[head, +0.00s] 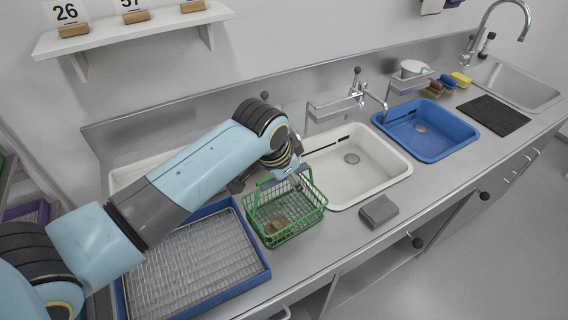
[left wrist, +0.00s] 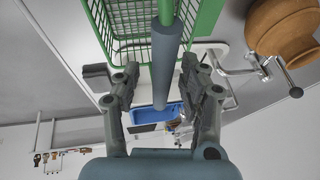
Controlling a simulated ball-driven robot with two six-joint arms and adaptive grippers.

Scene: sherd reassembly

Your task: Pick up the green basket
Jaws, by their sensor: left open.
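The green basket (head: 288,219) is a wire-sided basket standing upright on the grey counter, with brown pieces (head: 276,226) inside it. Its green handle is raised and has a grey grip (left wrist: 166,70) in the middle. My left gripper (head: 292,176) is at the handle, above the basket, partly hidden by my own wrist in the head view. In the left wrist view its open fingers (left wrist: 160,72) stand on either side of the grey grip; I cannot tell whether they touch it. The basket wall (left wrist: 130,28) shows beyond. My right gripper is not in view.
A blue-rimmed tray with a metal rack (head: 205,262) lies left of the basket. A white sink (head: 385,180) is behind to the right, then a blue basin (head: 440,150). A grey block (head: 379,211) lies near the counter's front edge. Taps stand behind the sinks.

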